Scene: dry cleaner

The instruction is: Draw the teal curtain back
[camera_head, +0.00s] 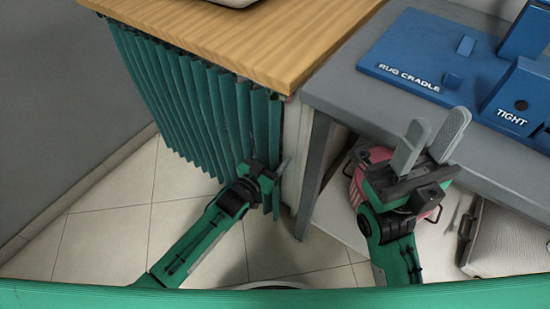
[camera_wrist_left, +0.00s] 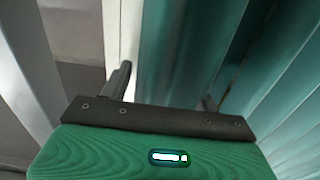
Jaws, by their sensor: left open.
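The teal curtain (camera_head: 188,100) hangs in pleats under the edge of a wooden counter top, spread along that side. Its right-hand end hangs beside a pale panel. My left gripper (camera_head: 277,168) is low at this end, partly overlapping the last folds. In the left wrist view, my left gripper (camera_wrist_left: 166,92) is open, with teal folds (camera_wrist_left: 185,50) between and beyond its fingers; one finger is in front of the pale panel. I cannot tell whether it touches the cloth. My right gripper (camera_head: 430,138) is open and empty, raised in front of the grey table.
The wooden counter top (camera_head: 240,35) is above the curtain. A grey table (camera_head: 355,85) at right bears a blue rug cradle (camera_head: 425,50). A pink round object (camera_head: 362,185) and a light case (camera_head: 510,240) are below it. Tiled floor (camera_head: 110,235) is clear at left.

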